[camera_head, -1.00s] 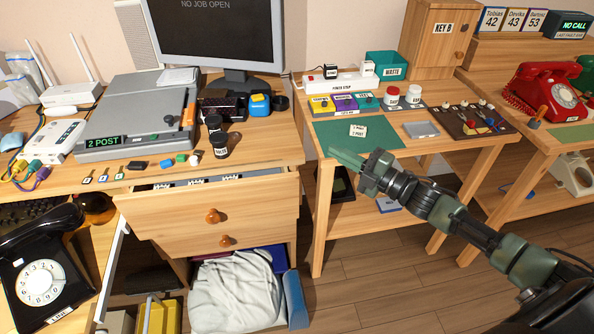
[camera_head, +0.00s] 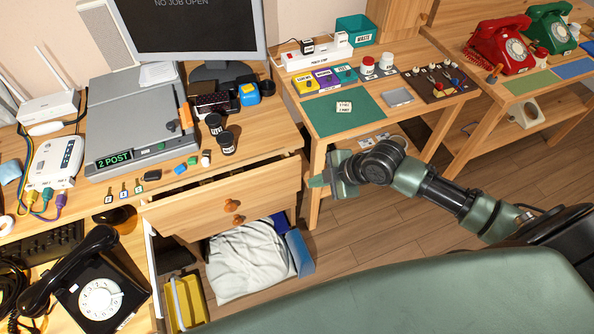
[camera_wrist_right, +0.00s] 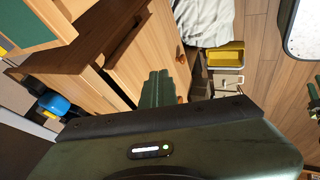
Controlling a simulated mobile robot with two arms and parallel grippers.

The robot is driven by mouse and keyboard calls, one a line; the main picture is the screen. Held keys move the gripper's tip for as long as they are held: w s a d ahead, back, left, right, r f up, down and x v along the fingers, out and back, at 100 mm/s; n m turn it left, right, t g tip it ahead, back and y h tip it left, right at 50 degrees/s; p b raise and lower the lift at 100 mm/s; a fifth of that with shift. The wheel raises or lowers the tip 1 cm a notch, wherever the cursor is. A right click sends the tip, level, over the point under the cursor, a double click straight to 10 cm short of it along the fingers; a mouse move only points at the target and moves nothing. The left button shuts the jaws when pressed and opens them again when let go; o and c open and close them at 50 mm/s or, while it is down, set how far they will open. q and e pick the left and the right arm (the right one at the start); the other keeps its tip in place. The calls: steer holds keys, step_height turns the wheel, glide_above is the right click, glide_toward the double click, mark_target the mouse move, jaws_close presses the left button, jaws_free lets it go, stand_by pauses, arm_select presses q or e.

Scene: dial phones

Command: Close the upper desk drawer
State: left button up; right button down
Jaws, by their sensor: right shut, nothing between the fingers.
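The upper desk drawer (camera_head: 190,214) is partly open. Its wooden front stands out from the desk, with a dark gap behind its top edge and a round knob (camera_head: 232,204) on it. A second knob (camera_head: 238,219) shows just below. My right gripper (camera_head: 318,182) is shut and empty, to the right of the drawer front and apart from it in the head view. In the right wrist view, its closed green fingers (camera_wrist_right: 156,88) point towards a wooden front (camera_wrist_right: 140,55); whether they touch it I cannot tell. My left gripper is not in view.
A side table with a green mat (camera_head: 345,114) stands right of the desk, close behind my right gripper. A white cloth bag (camera_head: 245,262) and a yellow bin (camera_head: 186,300) are below the drawer. A black phone (camera_head: 95,290) stands at left. Floor at right is clear.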

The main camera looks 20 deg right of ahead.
mark_target(290, 160)
steer(key=w+a+f, duration=0.1)
steer(key=w, duration=0.1)
steer(key=w+f, duration=0.2)
steer(key=w, duration=0.1)
steer(key=w+a+f, duration=0.1)
steer(key=w+f, duration=0.1)
steer(key=shift+w+a+f+p, duration=0.2)
steer(key=shift+a+f+p, duration=0.05)
steer(key=shift+a+p, duration=0.1)
steer(key=w+b, duration=0.3)
steer(key=w, duration=0.1)
steer(key=shift+f, duration=0.15)
steer(key=shift+w, duration=0.4)
steer(key=shift+r, duration=0.35)
steer(key=shift+w, duration=0.1)
